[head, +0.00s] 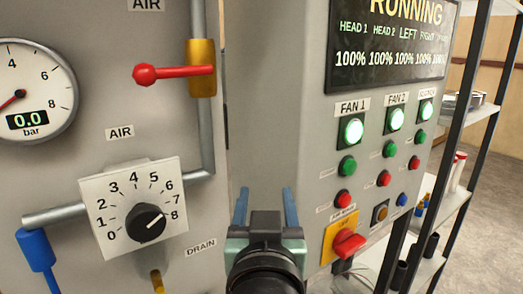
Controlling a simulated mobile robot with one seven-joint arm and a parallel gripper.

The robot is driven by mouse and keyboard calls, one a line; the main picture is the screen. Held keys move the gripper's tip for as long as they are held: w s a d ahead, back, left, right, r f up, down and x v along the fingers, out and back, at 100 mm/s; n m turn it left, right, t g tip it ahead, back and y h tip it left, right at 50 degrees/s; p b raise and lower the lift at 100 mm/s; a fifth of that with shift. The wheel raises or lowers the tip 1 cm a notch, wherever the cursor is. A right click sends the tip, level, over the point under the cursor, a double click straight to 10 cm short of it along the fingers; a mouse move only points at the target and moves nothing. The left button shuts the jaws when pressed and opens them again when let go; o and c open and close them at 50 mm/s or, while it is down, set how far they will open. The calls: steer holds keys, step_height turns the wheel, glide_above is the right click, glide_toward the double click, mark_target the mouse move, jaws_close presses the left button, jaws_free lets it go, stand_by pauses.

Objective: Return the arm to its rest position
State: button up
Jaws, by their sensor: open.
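My gripper (264,207) is at the bottom centre of the head view, pointing forward at the grey machine. Its two blue fingers stand apart with nothing between them. The fingers appear in front of the corner between the air panel (100,110) on the left and the control cabinet (270,60) on the right. I cannot tell how far they are from the surface; no contact shows. The dark round part of my wrist fills the bottom edge below the gripper.
The left panel has a gauge (28,90) reading 0.0 bar, a red valve lever (172,73) lying horizontal and a dial (146,222) near 8. The right cabinet has lit green fan lamps (354,131), buttons and a red switch (350,244). Metal shelving (450,200) stands at right.

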steer(key=s+r+t+p, duration=0.2)
steer(key=s+r+t, duration=0.1)
steer(key=r, duration=0.8)
steer(key=s+r+t+p, duration=0.3)
steer(key=s+r, duration=0.2)
steer(key=r, duration=0.6)
steer(key=s+r+t+p, duration=0.3)
steer(key=s+r, duration=0.2)
steer(key=r, duration=0.6)
steer(key=shift+a+r+t, duration=0.2)
steer(key=shift+a+t, duration=0.1)
steer(key=shift+a, duration=0.05)
